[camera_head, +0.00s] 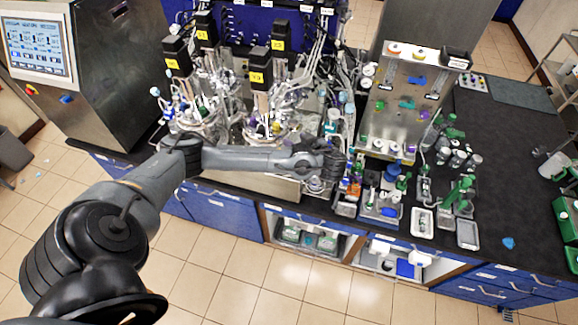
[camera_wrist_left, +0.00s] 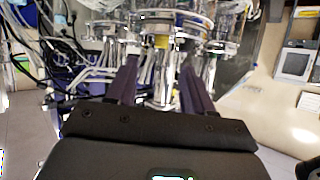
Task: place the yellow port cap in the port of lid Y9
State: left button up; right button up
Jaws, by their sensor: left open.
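The motor with the yellow tag that seems to read Y9 (camera_head: 257,77) stands upright in the middle of the head view, above a crowded metal vessel lid. The lid's port is too small to make out. My left gripper (camera_head: 328,160) is at the bench front, right of that vessel. In the left wrist view my left gripper (camera_wrist_left: 158,72) is open, its two dark fingers apart with nothing held between them. A small yellow piece (camera_wrist_left: 161,41) shows beyond the fingertips among glass and metal; I cannot tell whether it is the yellow port cap.
Other tagged motors (camera_head: 172,64) stand around the Y9 one, with dense tubing. A steel cabinet (camera_head: 412,95) stands right of the vessels. Small trays (camera_head: 421,222) and coloured fittings crowd the front edge. The dark bench (camera_head: 520,150) at right has free room.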

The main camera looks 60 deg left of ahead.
pick_arm(q)
jog(key=s+d+f+m+t+h, duration=0.1)
jog(key=s+d+f+m+h, duration=0.25)
jog(key=d, duration=0.45)
jog(key=s+d+f+m+t+h, duration=0.1)
jog(key=s+d+f+m+h, duration=0.15)
jog(key=d+f+m, duration=0.4)
jog(key=s+d+f+m+h, duration=0.1)
jog(key=s+d+m+h, duration=0.2)
jog(key=d, duration=0.7)
jog(key=s+d+r+m+h, duration=0.1)
jog(key=s+d+m+h, duration=0.1)
jog(key=s, duration=0.3)
jog(key=s+d+r+m+t+h, duration=0.1)
jog(key=s+d+r+m+h, duration=0.1)
jog(key=s, duration=0.4)
jog(key=shift+s+r+m, duration=0.15)
jog(key=shift+s+m, duration=0.15)
jog(key=shift+m, duration=0.6)
jog(key=shift+o, duration=0.2)
